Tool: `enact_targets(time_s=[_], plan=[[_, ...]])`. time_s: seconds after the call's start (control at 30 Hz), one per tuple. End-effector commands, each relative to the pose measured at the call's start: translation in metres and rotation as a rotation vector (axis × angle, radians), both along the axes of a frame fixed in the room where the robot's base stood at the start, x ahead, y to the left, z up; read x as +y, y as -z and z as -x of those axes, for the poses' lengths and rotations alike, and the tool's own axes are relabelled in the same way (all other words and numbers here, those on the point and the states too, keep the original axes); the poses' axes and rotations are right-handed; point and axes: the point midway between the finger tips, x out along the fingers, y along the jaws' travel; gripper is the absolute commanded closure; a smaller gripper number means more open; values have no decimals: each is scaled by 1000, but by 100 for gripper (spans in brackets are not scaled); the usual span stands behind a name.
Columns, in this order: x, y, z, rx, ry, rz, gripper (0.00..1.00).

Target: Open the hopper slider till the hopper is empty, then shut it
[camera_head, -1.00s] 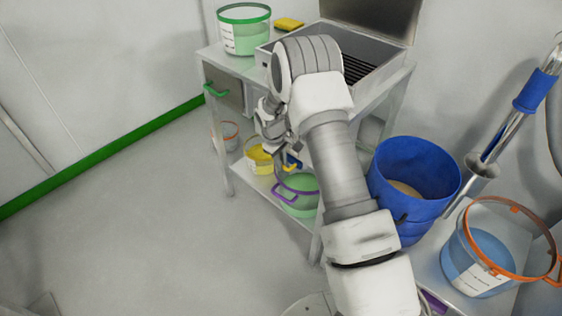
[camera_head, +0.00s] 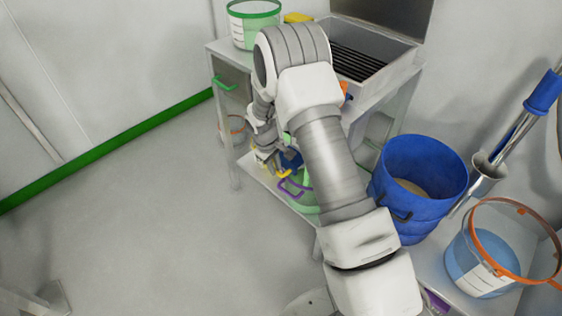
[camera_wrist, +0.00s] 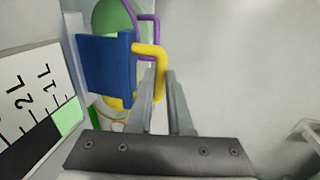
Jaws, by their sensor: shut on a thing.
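The hopper slider is a blue plate (camera_wrist: 107,68) with a yellow bent handle (camera_wrist: 150,54), seen close in the wrist view. My gripper (camera_wrist: 162,82) is shut on the yellow handle, one finger on each side. In the head view the blue plate (camera_head: 290,160) shows low beside the bench, with my gripper mostly hidden by my wrist. The hopper (camera_head: 362,62) is a grey open-topped box with a dark grate on the bench; its inside below the grate is hidden. A scale marked 2L and 1L (camera_wrist: 35,98), with a green patch, stands left in the wrist view.
A green container (camera_wrist: 112,18) with a purple handle (camera_wrist: 150,28) lies past the slider. A blue bucket (camera_head: 422,170) with tan contents and a clear orange-rimmed tub (camera_head: 482,262) stand at the right. A green-rimmed tub (camera_head: 252,25) sits on the bench. Floor at left is clear.

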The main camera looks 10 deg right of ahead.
Motion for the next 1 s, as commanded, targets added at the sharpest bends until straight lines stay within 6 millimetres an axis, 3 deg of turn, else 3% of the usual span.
enact_targets(time_s=[0.23,0.27,0.33,0.77,1.0], plan=[[6,1,3,6,-2,-6,100],[6,1,3,7,-3,-6,79],[6,1,3,7,-3,-6,70],[5,-5,2,4,-2,-5,70],[11,-50,7,2,-3,-5,70]])
